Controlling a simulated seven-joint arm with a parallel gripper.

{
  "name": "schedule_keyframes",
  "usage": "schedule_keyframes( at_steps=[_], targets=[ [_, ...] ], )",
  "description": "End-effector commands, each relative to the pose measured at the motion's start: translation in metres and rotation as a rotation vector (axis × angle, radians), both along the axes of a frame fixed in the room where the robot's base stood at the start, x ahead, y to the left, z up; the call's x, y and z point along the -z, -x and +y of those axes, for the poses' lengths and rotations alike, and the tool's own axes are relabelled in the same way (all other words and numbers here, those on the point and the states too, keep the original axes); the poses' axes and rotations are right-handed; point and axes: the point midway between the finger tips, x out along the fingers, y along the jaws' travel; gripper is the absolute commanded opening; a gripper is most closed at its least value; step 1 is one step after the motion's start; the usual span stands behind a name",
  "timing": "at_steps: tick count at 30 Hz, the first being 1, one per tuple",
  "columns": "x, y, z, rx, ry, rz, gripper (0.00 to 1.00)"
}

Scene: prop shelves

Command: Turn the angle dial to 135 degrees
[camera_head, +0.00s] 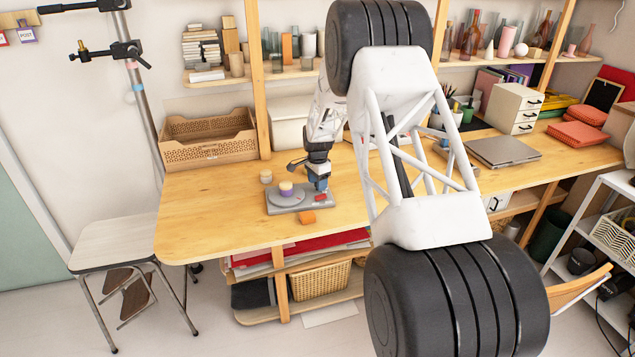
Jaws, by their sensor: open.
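The angle dial (288,194) appears as a round grey disc on a flat grey base plate (285,208), on the wooden table near its front edge. A small knob (286,187), cream on top and purple below, stands on the disc. The disc's markings are too small to read. My gripper (321,186) points down at the right end of the plate, just right of the disc, and is open. I cannot tell whether it touches the plate. A small red patch (321,197) shows on the plate just below the fingertips.
An orange block (308,217) lies in front of the plate. A small wooden cylinder (266,177) stands behind it to the left. The table's left part is clear. A laptop (503,151) lies right.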

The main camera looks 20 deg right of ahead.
Motion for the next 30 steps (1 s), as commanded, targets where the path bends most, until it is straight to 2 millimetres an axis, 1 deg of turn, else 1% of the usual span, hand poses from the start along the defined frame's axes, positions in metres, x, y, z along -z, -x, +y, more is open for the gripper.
schedule_keyframes(
  at_steps=[4,8,18,22,25,30],
  targets=[
    [-0.004,0.000,0.000,0.000,0.000,0.000,0.53],
    [-0.014,0.000,0.000,0.000,0.001,-0.001,0.53],
    [-0.055,0.000,0.000,0.000,0.000,-0.001,0.53],
    [-0.069,0.000,0.000,0.000,0.001,-0.001,0.53],
    [-0.075,0.000,0.000,0.000,0.001,-0.001,0.53],
    [-0.079,0.000,0.000,0.000,0.000,0.000,0.53]
  ],
)
